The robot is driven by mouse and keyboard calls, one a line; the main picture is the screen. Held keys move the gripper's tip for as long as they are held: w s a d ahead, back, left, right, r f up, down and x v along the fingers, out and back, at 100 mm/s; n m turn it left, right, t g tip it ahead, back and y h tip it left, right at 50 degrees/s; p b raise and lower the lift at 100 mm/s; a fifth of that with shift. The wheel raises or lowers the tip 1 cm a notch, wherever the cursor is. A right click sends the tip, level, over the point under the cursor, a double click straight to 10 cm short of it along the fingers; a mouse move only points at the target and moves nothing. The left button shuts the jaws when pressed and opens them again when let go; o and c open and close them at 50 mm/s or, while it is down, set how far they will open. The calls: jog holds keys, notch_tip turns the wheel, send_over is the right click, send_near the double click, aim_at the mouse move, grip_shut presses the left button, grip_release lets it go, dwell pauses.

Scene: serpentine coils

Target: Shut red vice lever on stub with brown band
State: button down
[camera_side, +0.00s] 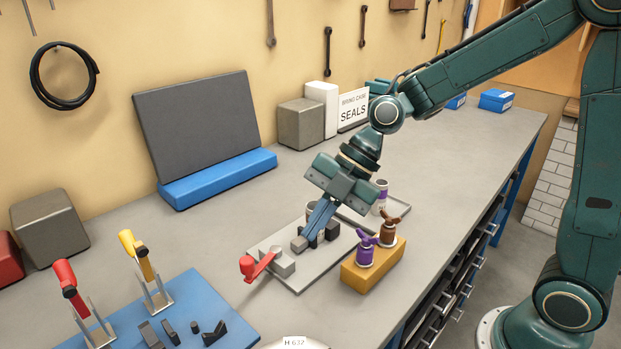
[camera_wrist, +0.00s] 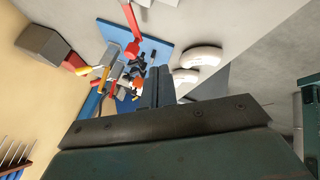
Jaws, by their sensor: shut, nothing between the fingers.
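The vice's red lever (camera_side: 258,266) sticks out to the front left of a grey vice block (camera_side: 284,264) on a light grey plate (camera_side: 300,282). Its red knob end is raised a little off the plate. My gripper (camera_side: 308,237) is shut and empty, pointing down over the vice's dark jaws (camera_side: 331,231), to the right of the lever. I cannot tell whether the fingers touch the vice. A pale cylinder shows partly behind the fingers; no brown band can be made out on it. In the wrist view my shut fingers (camera_wrist: 158,74) show side by side.
A yellow block (camera_side: 374,268) holds a purple-winged piece (camera_side: 366,248) and a brown-winged piece (camera_side: 388,228), right of the vice. Behind stands a purple-banded piece (camera_side: 381,196) on a tray. A blue board (camera_side: 205,300) with red and yellow upright levers lies front left.

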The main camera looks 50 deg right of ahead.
aim_at(253, 269)
jog(key=w+a+f, duration=0.4)
jog(key=a+f, duration=0.2)
jog(key=shift+w+a, duration=0.25)
jog(key=shift+w, duration=0.15)
dwell(0.4)
jog(key=shift+w+a+m, duration=0.35)
jog(key=shift+w+m, duration=0.05)
jog(key=shift+w, duration=0.15)
jog(key=shift+s, duration=0.15)
